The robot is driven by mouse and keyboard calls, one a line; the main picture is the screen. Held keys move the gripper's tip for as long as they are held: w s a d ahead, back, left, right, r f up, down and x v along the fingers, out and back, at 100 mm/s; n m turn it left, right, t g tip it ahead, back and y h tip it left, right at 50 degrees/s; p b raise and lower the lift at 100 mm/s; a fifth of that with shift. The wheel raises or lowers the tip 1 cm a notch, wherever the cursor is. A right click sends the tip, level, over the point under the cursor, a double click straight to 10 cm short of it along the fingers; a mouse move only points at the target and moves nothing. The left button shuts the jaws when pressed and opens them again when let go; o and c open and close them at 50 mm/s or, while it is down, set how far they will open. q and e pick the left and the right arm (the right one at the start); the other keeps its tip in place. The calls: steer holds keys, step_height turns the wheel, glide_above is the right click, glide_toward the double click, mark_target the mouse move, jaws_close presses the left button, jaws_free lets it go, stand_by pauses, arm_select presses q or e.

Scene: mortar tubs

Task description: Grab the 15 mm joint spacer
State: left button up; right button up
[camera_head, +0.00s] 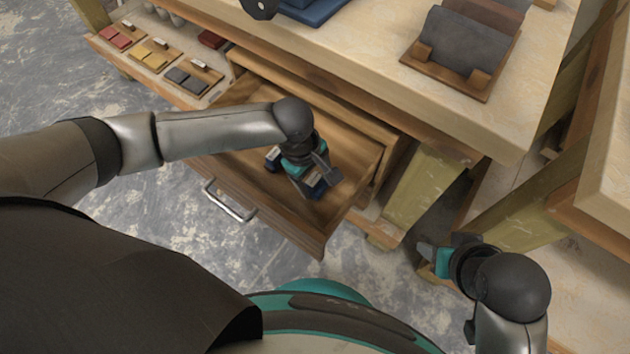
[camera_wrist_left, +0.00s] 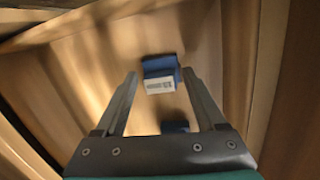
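Two small blue blocks lie in the open drawer (camera_head: 232,178). One blue block with a white label (camera_wrist_left: 160,75) shows in the left wrist view, ahead between my fingertips; its label is too small to read surely. It seems to be the block by the fingertips in the head view (camera_head: 318,189). The other block (camera_head: 272,158) lies beside my gripper; a dark blue piece (camera_wrist_left: 175,126) also shows nearer the palm in the wrist view. My left gripper (camera_head: 318,180) is open, pointing down into the drawer. My right gripper (camera_head: 428,254) is outside the drawer, its opening unclear.
The drawer's front with its metal handle (camera_head: 230,203) and side walls surround the left gripper. The workbench top (camera_head: 360,55) overhangs behind, with a wooden holder (camera_head: 465,80) on it. Red, yellow and grey pieces lie in the tray (camera_head: 100,52) at upper left.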

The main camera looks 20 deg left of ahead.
arm_select(q)
jaws_close()
stand_by(0.3)
steer(key=shift+r, duration=0.15)
